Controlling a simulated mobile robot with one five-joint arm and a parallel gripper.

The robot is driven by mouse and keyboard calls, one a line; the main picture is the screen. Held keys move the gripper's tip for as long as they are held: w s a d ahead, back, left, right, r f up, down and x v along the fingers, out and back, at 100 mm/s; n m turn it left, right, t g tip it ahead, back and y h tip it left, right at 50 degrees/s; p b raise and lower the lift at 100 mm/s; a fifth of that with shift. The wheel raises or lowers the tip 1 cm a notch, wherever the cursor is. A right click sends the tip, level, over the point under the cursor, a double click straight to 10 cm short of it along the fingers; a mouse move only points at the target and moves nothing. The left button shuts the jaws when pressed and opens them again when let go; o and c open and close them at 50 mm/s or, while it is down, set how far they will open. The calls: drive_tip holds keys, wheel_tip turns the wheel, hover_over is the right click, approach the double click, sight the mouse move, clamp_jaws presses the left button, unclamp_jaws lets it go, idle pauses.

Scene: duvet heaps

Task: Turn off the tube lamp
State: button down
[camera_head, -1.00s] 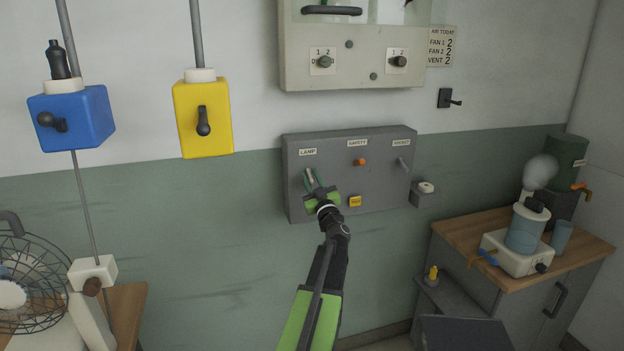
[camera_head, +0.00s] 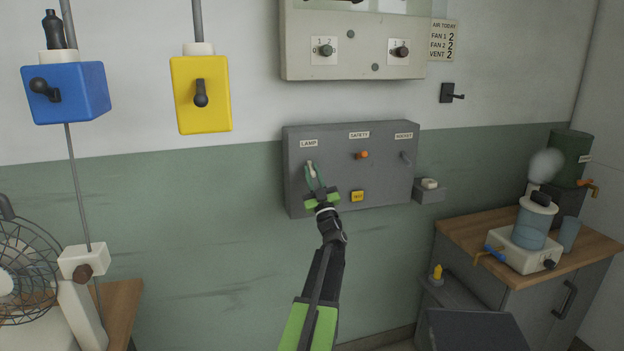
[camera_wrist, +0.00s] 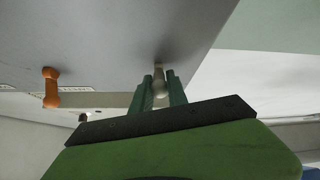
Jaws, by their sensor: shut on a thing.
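The grey control box (camera_head: 335,190) on the wall has a switch labelled LAMP (camera_head: 308,143) at its left. A pale lever (camera_head: 312,171) sticks out below that label. My gripper (camera_head: 315,174) has its green fingers around this lever. In the wrist view, the gripper (camera_wrist: 160,90) is shut on the pale lever (camera_wrist: 159,82), which shows between the two fingertips. The lever's exact tilt is hard to tell behind the fingers. I cannot make out the tube lamp itself in either view.
The same box has an orange SAFETY knob (camera_head: 362,155), a yellow button (camera_head: 357,196) and a grey lever (camera_head: 405,157). A paler panel (camera_head: 350,68) hangs above. Yellow (camera_head: 202,110) and blue (camera_head: 82,105) switch boxes are at left. A wooden-topped cabinet (camera_head: 475,229) stands right.

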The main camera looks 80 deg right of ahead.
drive_tip(key=shift+d, duration=0.1)
drive_tip(key=c, duration=1.3)
unclamp_jaws()
drive_tip(key=shift+f, duration=0.1)
drive_tip(key=b+v, duration=1)
drive_tip(key=v, duration=0.7)
drive_tip(key=shift+b, duration=0.35)
drive_tip(key=shift+s+f, duration=0.1)
